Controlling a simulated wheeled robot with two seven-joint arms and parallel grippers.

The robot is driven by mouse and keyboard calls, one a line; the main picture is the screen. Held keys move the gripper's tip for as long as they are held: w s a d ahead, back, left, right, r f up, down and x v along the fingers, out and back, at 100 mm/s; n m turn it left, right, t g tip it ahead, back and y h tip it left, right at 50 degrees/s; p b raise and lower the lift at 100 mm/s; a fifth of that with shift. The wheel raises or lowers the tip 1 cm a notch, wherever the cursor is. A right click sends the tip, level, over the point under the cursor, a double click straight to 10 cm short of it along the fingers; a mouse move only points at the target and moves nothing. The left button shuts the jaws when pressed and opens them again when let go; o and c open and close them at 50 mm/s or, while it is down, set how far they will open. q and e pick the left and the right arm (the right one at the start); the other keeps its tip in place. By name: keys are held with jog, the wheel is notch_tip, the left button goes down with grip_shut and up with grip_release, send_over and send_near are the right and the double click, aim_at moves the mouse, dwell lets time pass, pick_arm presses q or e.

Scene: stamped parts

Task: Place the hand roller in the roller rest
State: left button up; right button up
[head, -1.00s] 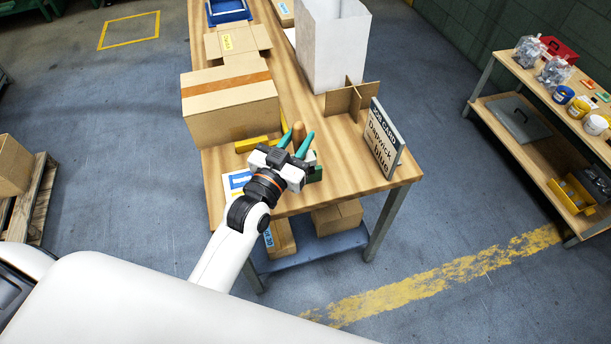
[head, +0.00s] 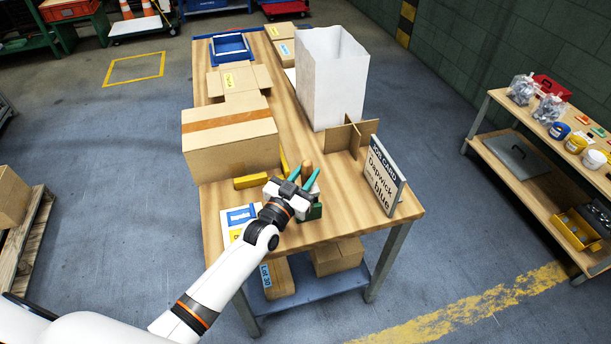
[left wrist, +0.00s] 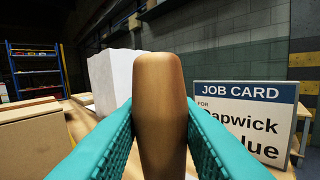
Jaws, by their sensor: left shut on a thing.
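My left gripper (head: 305,180) has teal fingers and is over the near part of the wooden table. It is shut on a brown wooden handle, which I take to be the handle of the hand roller (head: 304,167). In the left wrist view the handle (left wrist: 160,110) stands upright between both fingers. The lower part of the roller is hidden by the gripper. A dark green block (head: 313,212) shows just below the gripper; I cannot tell whether it is the roller rest or part of the roller. My right gripper is not in view.
A job card (head: 384,175) reading "Dapwick blue" stands to the right. A large cardboard box (head: 230,145) stands to the left, with yellow bars (head: 250,182) before it. A cardboard divider (head: 345,138) and a white bag (head: 331,78) stand behind. A printed sheet (head: 236,214) lies at the front left.

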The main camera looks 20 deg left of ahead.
pick_arm(q)
jog(key=shift+f, duration=0.25)
jog(key=o, duration=1.1)
jog(key=shift+c, duration=0.2)
jog(key=b+v, duration=0.1)
jog(key=v, duration=1.1)
jog(key=shift+a, duration=0.15)
